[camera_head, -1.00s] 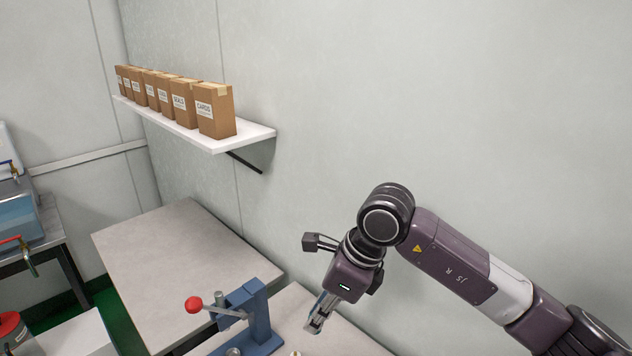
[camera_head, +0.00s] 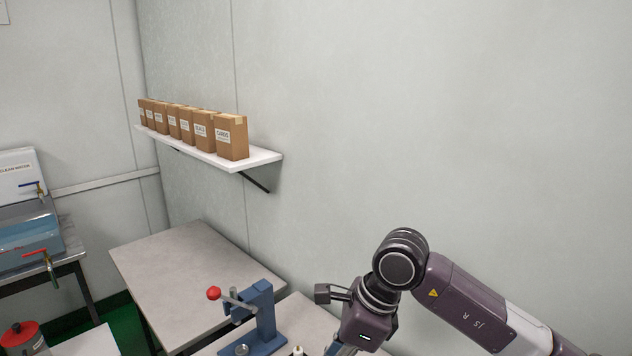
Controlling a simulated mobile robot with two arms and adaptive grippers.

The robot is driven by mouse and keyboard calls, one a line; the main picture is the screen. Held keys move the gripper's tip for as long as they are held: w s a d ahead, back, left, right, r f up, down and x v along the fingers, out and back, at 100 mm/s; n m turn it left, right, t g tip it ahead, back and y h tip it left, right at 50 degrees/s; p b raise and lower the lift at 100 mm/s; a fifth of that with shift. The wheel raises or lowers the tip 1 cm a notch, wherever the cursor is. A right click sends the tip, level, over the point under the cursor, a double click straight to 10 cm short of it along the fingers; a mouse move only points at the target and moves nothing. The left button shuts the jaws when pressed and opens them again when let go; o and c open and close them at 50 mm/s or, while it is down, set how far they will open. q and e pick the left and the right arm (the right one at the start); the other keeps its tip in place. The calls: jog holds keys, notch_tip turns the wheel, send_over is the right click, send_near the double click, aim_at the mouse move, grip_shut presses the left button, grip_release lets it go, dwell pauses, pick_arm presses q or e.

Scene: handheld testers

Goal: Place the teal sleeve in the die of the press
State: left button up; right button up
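The blue press (camera_head: 264,315) stands on the near table, with a lever ending in a red knob (camera_head: 214,293). A round silver part (camera_head: 241,350) sits on its base; I cannot tell whether this is the die. My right gripper (camera_head: 340,349) points down at the bottom edge, right of the press. Its fingertips are cut off, so its opening and contents are hidden. A small pale piece (camera_head: 298,351) lies between press and gripper, mostly cut off. I see no teal sleeve. My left gripper is out of view.
An empty grey table (camera_head: 190,270) stands behind the press. A white wall shelf (camera_head: 262,157) holds several cardboard boxes (camera_head: 231,138). At left are a blue water tank (camera_head: 28,232) with taps and a red-topped container (camera_head: 20,334).

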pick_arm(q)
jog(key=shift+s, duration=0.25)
pick_arm(e)
jog(key=s+d+f+n+g+h, duration=0.1)
jog(key=s+d+n+g+h, duration=0.3)
jog(key=s+d+n, duration=1)
jog(key=d+n+g, duration=0.1)
jog(key=d+n, duration=0.2)
jog(key=n, duration=0.2)
jog(key=shift+f+n, duration=0.15)
jog(key=shift+n, duration=0.25)
